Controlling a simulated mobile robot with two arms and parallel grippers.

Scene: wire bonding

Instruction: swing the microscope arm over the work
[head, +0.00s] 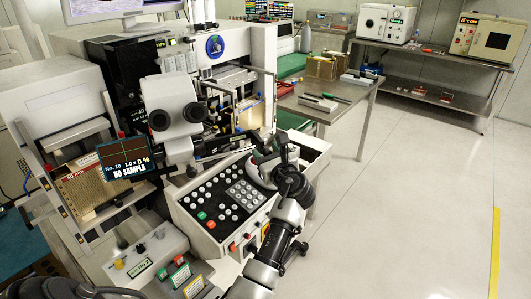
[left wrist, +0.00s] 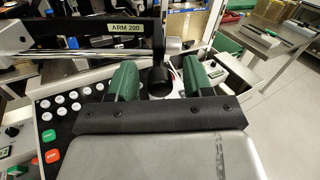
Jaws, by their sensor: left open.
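The microscope (head: 172,108), with its white body and dark eyepieces, stands at the front of the bonding machine. In the left wrist view a black bar labelled ARM 200 (left wrist: 80,36) runs across the top, and a dark post comes down near its right end to a round black knob (left wrist: 158,80). My left gripper (head: 268,146) is above the right part of the button console. In the left wrist view its green-padded fingers (left wrist: 160,76) are open, one on each side of the knob. I cannot tell whether they touch it. My right gripper is not in view.
The sloped console (head: 212,208) with white, red and green buttons lies below the gripper. A small screen reading NO SAMPLE (head: 126,160) hangs left of the microscope. A metal table (head: 345,92) stands behind to the right. The floor at the right is clear.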

